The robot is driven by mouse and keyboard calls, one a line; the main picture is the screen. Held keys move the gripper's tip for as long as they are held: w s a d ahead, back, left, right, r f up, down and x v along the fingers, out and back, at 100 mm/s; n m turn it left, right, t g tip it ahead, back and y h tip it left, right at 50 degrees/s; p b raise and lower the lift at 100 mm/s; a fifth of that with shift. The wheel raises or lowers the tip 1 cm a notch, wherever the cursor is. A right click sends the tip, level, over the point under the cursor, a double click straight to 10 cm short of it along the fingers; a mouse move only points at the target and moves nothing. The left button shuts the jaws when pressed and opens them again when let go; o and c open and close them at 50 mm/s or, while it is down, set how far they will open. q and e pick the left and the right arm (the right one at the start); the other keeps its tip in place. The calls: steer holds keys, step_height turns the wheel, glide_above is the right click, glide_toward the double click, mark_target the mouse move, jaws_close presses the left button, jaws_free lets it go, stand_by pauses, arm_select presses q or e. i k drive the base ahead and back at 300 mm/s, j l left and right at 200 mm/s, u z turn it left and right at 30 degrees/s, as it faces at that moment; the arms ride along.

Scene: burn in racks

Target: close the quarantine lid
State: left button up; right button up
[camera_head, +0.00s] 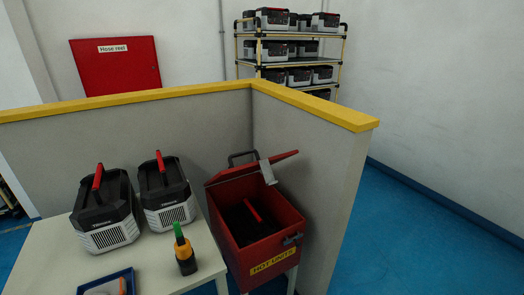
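The quarantine bin is a red metal box (246,258) with a yellow "HOT UNITS" label on its front. Its red lid (284,157) stands open, tilted up at the back. A dark handle and a light metal hasp show on the lid. A latch (292,239) is on the box's front right. Inside the box sits a dark unit with a red handle (253,210); its lower part is hidden in shadow. Neither of my grippers is in view.
A light table (150,263) left of the box holds two black-and-white units (106,219) (167,197), an orange-and-black tool with a green top (184,253) and a blue tray (108,284). Grey partitions with a yellow top edge (310,104) stand behind and right of the box.

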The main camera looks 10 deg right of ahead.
mark_target(264, 165)
steer(key=i+l+u, duration=0.1)
steer(key=i+l, duration=0.25)
steer(key=i, duration=0.25)
steer(key=i+l, duration=0.4)
steer(key=i, duration=0.15)
steer(key=j+u, duration=0.05)
